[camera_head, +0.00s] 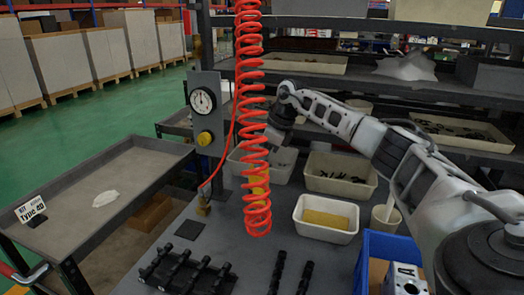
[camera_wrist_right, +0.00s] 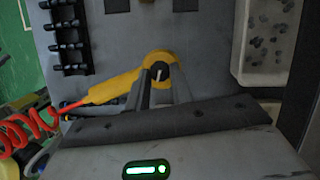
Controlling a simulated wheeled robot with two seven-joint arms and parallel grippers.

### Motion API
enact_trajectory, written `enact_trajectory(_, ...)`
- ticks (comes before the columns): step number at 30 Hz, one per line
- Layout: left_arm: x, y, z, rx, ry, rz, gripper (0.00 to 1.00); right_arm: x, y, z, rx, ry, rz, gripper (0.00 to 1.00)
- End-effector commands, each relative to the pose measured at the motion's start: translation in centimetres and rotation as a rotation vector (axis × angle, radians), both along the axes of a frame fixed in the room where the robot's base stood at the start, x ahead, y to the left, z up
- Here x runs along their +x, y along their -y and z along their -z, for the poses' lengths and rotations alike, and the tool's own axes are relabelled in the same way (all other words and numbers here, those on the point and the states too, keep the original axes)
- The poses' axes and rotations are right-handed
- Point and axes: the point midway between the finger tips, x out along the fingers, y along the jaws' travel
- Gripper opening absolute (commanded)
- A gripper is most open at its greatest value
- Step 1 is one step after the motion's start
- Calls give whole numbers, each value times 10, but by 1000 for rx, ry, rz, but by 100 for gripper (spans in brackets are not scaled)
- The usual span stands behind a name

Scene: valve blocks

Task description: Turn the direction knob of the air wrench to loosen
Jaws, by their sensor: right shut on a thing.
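The yellow air wrench (camera_wrist_right: 112,90) lies across the right wrist view, its round head near the middle and its tail to the left, by a coiled red hose (camera_wrist_right: 15,132). My right gripper (camera_wrist_right: 160,76) has its fingers closed at the dark centre of that head. The fingers hide most of the direction knob, so I cannot tell which way it points. In the head view my right gripper (camera_head: 278,132) is partly behind the red hose (camera_head: 250,110). A yellow part shows behind the coils there. My left gripper is not in view.
Dark valve blocks (camera_head: 185,272) lie at the front of the grey table (camera_head: 225,235). White bins (camera_head: 326,234) and a blue crate (camera_head: 362,262) stand to the right. A gauge post (camera_head: 206,125) stands left of the hose. A grey cart (camera_head: 95,222) is at the left.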

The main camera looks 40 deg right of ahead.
Motion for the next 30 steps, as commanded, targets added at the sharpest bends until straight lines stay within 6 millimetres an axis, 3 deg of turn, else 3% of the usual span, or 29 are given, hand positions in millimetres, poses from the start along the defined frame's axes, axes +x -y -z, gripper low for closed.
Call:
enact_trajectory(15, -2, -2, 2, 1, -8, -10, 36, 5, 3, -1, 1, 3, -441, 0)
enact_trajectory(30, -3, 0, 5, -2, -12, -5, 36, 6, 4, -1, -3, 4, -623, 0)
